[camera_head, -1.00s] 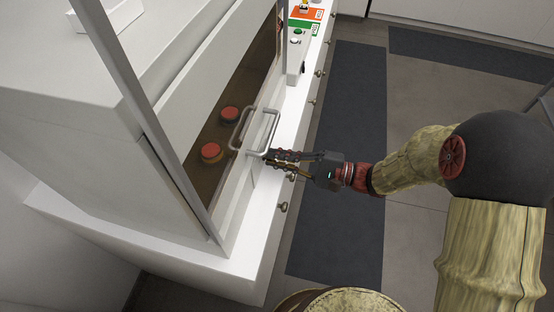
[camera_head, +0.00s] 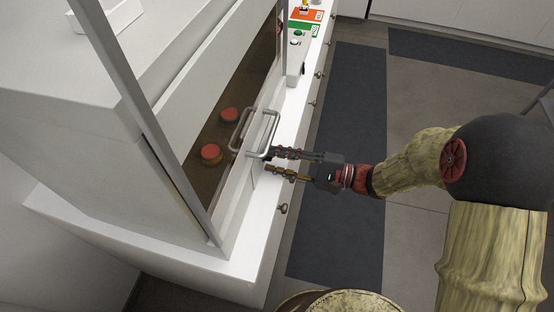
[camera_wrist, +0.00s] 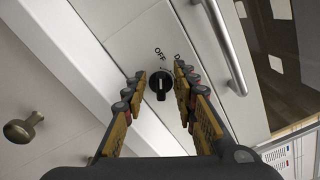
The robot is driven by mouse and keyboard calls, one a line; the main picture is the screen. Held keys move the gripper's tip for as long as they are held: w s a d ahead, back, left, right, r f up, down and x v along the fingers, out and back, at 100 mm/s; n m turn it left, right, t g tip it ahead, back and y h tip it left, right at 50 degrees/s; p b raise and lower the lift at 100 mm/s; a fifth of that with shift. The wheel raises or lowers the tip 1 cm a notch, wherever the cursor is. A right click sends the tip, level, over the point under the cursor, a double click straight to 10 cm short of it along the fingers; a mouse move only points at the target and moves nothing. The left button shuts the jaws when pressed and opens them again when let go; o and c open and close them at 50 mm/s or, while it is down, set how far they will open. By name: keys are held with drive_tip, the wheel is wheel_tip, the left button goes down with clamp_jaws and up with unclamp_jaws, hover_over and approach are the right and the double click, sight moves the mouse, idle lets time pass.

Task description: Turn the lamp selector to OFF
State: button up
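The lamp selector (camera_wrist: 159,86) is a small black knob on a white panel, seen in the wrist view. An OFF label (camera_wrist: 160,53) is printed just above it, and a second label, partly hidden by a finger, starts with D to its right. The knob's grip bar runs roughly up and down in the picture; I cannot tell surely which label it points to. My gripper (camera_wrist: 160,76) is open, with one finger on each side of the knob and gaps showing. In the head view my gripper (camera_head: 270,160) is at the cabinet front; the knob is hidden there.
A metal handle (camera_wrist: 226,50) stands out close to the right finger; it also shows in the head view (camera_head: 245,132). A round drawer knob (camera_wrist: 22,130) is at the left. Red-lidded jars (camera_head: 211,153) sit behind the sash. Open floor lies right of the cabinet.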

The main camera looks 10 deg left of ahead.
drive_tip(key=d, duration=1.2)
drive_tip(key=shift+s, duration=0.45)
